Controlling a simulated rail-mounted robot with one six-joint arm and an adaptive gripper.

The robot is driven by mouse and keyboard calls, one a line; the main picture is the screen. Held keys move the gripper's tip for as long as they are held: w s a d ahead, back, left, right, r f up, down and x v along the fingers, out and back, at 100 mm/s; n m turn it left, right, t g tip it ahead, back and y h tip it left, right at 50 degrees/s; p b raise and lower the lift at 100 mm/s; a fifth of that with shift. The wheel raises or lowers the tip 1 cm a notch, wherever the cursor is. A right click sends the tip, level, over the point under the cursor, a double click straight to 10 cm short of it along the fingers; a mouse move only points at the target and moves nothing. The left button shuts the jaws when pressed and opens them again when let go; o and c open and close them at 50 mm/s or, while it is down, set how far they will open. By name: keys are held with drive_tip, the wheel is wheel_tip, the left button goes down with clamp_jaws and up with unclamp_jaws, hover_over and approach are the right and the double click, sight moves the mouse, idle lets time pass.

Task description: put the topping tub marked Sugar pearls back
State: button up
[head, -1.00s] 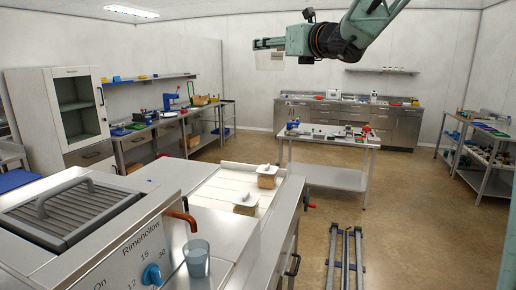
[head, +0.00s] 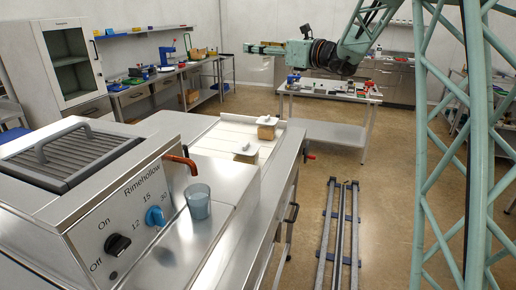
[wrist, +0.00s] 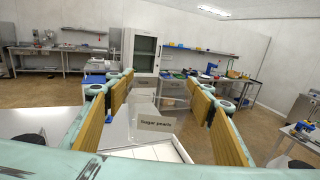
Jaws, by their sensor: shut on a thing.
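My gripper (head: 265,48) is held up in the air over the room, pointing left in the head view. In the wrist view its yellow finger pads (wrist: 168,105) stand on both sides of a clear tub (wrist: 152,136) with a label reading "Sugar pearls", and the gripper is shut on it. The tub's contents cannot be made out. Two tubs with white lids and tan contents, a farther one (head: 267,128) and a nearer one (head: 245,152), sit in a pale recessed tray (head: 222,137) on the steel counter, well below my gripper.
A tempering machine (head: 130,190) marked Rimehollow with knobs stands at the front left. A blue cup (head: 198,203) stands beside it under an orange spout. A steel table (head: 325,97) with small items is behind. Floor rails (head: 341,230) run right of the counter. The tray has bare room.

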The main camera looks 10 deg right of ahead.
wheel_tip(320, 180, down, 25)
drive_tip(key=n+g+y+b, duration=0.1)
drive_tip(key=n+g+y, duration=0.3)
drive_tip(key=g, duration=0.1)
drive_tip(key=shift+s+y+b, duration=0.25)
drive_tip(key=shift+y+b, duration=0.05)
drive_tip(key=shift+b, duration=0.05)
drive_tip(key=shift+r, duration=0.1)
wheel_tip(320, 180, down, 6)
drive_tip(key=b, duration=0.1)
idle(0.4)
drive_tip(key=shift+f+b, duration=0.55)
drive_tip(key=shift+f, duration=1.45)
drive_tip(key=shift+f, duration=0.1)
